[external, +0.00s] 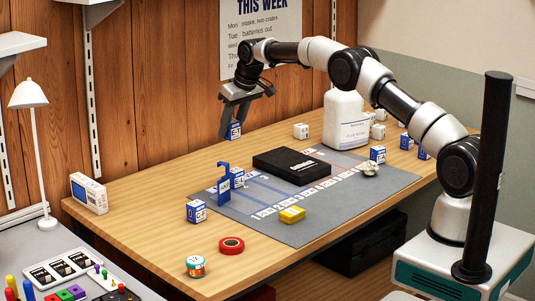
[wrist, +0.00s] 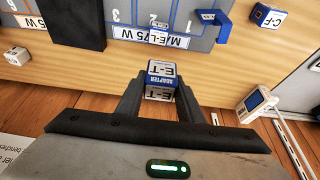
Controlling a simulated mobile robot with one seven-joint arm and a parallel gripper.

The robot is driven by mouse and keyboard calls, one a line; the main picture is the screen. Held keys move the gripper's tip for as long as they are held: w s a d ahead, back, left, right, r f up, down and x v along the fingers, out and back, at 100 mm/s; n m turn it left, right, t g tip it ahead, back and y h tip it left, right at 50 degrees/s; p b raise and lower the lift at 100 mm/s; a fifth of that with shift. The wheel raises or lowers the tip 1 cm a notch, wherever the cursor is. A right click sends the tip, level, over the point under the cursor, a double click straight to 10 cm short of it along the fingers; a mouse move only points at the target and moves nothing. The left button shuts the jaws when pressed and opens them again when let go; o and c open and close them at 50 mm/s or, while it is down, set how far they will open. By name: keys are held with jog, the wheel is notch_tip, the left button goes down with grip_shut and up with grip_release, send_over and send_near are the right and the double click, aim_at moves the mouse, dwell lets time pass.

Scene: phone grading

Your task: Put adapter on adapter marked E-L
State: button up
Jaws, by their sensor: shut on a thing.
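My gripper (external: 236,112) is shut on a small blue-and-white adapter box (wrist: 161,80), whose faces read "E-T" and "ADAPTER" in the wrist view. The held box (external: 235,131) hangs between the fingertips above the back part of the table, in front of the wood wall. Another small blue-and-white adapter (external: 238,177) stands on the grey mat (external: 262,222) beside a blue bracket-shaped piece (external: 222,180).
A flat black case (external: 290,166) and a yellow block (external: 291,215) lie on the mat. A blue-and-white box marked C-F (wrist: 269,17) stands off the mat. A white bottle (external: 345,120), a tape roll (external: 231,245) and several small boxes are around.

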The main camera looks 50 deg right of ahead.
aim_at(235, 170)
jog(key=shift+d, duration=0.55)
notch_tip(235, 170, down, 10)
jog(key=shift+r+b, duration=0.1)
jog(key=shift+b, duration=0.45)
jog(key=shift+f, duration=0.2)
jog(key=o, duration=1.1)
jog(key=shift+c, duration=0.2)
jog(key=shift+r, duration=0.1)
